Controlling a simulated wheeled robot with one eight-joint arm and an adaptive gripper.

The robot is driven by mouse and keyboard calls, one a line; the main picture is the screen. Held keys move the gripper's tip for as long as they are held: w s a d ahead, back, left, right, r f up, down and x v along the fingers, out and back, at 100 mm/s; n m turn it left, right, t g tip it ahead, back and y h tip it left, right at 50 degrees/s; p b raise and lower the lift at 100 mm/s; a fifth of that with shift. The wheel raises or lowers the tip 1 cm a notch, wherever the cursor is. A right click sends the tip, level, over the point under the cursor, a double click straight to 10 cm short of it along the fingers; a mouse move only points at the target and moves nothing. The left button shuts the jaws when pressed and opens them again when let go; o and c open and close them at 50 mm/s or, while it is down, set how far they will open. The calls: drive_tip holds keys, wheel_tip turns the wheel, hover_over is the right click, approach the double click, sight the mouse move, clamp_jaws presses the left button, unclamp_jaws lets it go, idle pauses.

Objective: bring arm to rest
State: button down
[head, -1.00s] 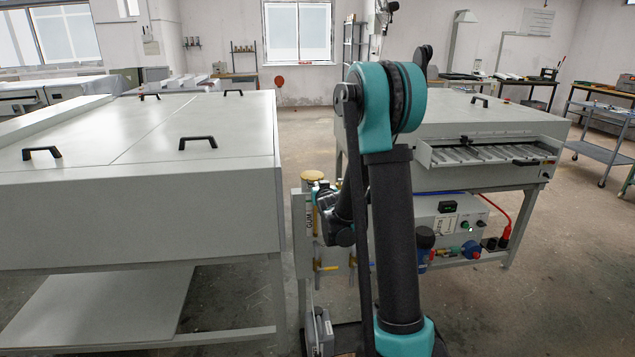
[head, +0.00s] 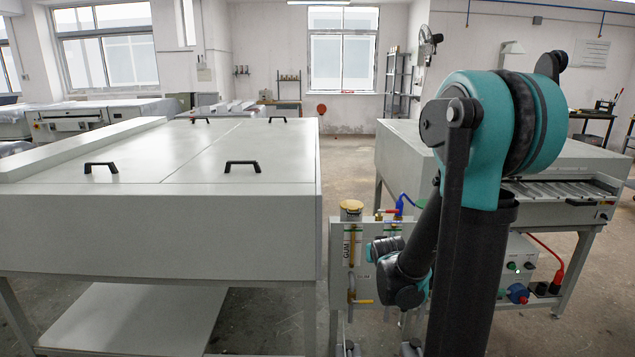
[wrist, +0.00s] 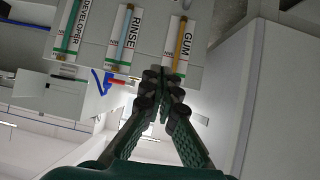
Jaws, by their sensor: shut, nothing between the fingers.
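My gripper (wrist: 163,84) shows in the wrist view with its two dark green fingers meeting at the tips, shut and empty. It points toward a grey panel with three labelled tubes: GUM (wrist: 179,45), RINSE (wrist: 124,42) and DEVELOPER (wrist: 73,33). Whether the fingertips touch the panel cannot be told. In the head view my arm stands folded at the right, with a large teal joint at the top and smaller teal joints lower down, beside the panel (head: 342,285). The gripper's fingers are not clearly visible there.
A large pale machine table (head: 150,230) with black handles fills the left. Another machine (head: 600,165) with a slotted tray stands behind my arm at the right. A yellow-capped gum tube (head: 351,207) and hoses sit close to the arm. Floor (head: 345,150) is open between the machines.

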drive_tip(key=s+f+g, duration=0.3)
drive_tip(key=s, duration=1)
drive_tip(key=s+f+g+y, duration=0.1)
drive_tip(key=s+f+g, duration=0.2)
drive_tip(key=s, duration=0.9)
drive_tip(key=shift+s+n+g, duration=0.3)
drive_tip(key=shift+s+g, duration=0.05)
drive_tip(key=shift+g, duration=0.15)
